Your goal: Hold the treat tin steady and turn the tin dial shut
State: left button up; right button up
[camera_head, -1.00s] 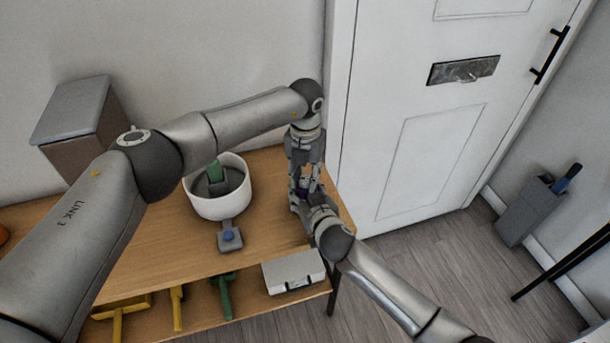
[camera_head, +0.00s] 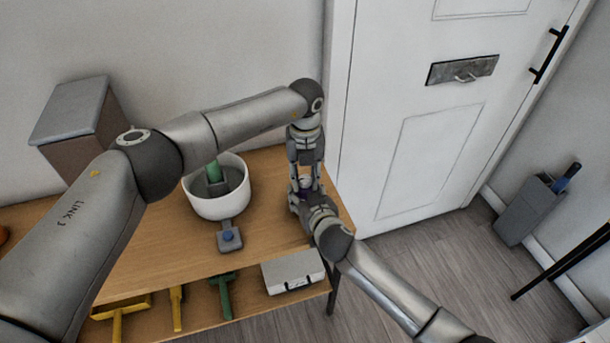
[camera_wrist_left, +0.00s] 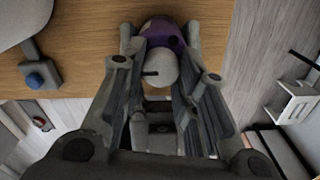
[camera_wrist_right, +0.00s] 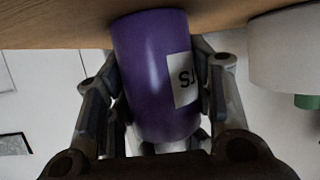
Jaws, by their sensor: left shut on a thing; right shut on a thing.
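The treat tin is a purple cylinder with a white label (camera_wrist_right: 158,75), standing by the right end of the wooden table; it is mostly hidden by my grippers in the head view. My right gripper (camera_wrist_right: 160,105) has its fingers on both sides of the tin's body and is shut on it. The tin dial (camera_wrist_left: 161,68) is a pale round cap with a dark mark on top of the tin. My left gripper (camera_wrist_left: 160,85) reaches down from above and is shut on the dial, one finger at each side. In the head view, my left gripper (camera_head: 305,178) is directly above the right one.
A white pot (camera_head: 222,200) with a green-handled thing stands left of the tin. A grey block with a blue button (camera_head: 229,238) is in front of it. A white box (camera_head: 293,271) and yellow and green tools lie on the lower shelf. A white door stands behind.

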aim_at(305, 179)
pick_arm(q)
jog(key=shift+w, duration=0.1)
jog(key=o, duration=1)
jog(key=shift+r, duration=0.1)
notch_tip(305, 179, up, 12)
jog(key=shift+f, duration=0.1)
pick_arm(e)
jog(key=o, duration=1.2)
jog(key=shift+c, duration=0.2)
